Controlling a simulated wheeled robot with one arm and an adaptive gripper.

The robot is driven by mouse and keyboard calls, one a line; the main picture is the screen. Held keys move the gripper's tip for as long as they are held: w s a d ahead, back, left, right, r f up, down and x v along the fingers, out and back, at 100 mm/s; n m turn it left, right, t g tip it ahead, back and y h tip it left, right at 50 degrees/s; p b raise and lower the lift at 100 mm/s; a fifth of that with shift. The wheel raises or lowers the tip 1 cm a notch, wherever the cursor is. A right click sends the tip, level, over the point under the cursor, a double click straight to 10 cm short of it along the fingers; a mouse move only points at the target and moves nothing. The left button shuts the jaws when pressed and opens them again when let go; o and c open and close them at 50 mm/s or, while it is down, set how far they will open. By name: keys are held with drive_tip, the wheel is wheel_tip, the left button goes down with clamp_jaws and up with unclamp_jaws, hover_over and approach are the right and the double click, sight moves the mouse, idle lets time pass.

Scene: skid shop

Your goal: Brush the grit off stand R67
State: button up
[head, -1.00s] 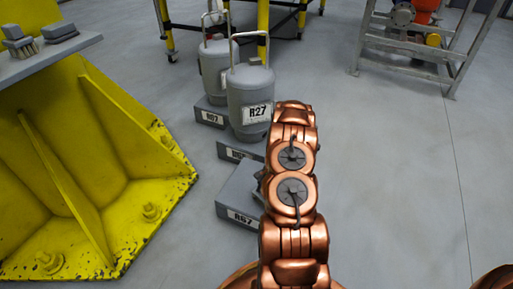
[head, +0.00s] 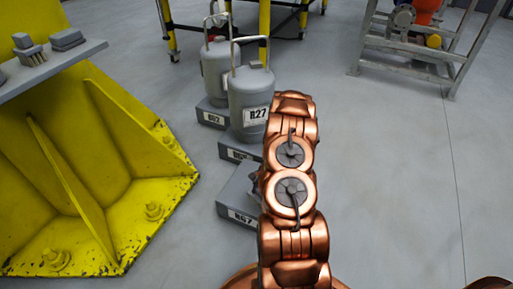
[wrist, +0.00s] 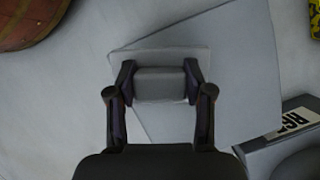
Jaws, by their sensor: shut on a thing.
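Stand R67 (head: 238,196) is a low grey block on the floor, left of my arm in the head view. Its label faces the front, and my arm hides its right part. In the wrist view its flat grey top (wrist: 240,65) seems to lie below my gripper. My gripper (wrist: 160,85) is shut on a grey block (wrist: 160,92), perhaps a brush; no bristles show. A paler flat slab (wrist: 160,58) shows just behind the block; I cannot tell whether it belongs to it. Grit cannot be made out. The fingertips are hidden in the head view.
Canister R27 (head: 250,95) stands on a low stand (head: 236,152) behind R67, with another canister (head: 217,65) beyond. A yellow steel base (head: 100,170) is at left, below a grey shelf (head: 50,68) with a brush (head: 30,50) and a grey block (head: 66,39).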

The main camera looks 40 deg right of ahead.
drive_tip(key=shift+r+p, duration=0.55)
drive_tip(key=shift+r, duration=0.75)
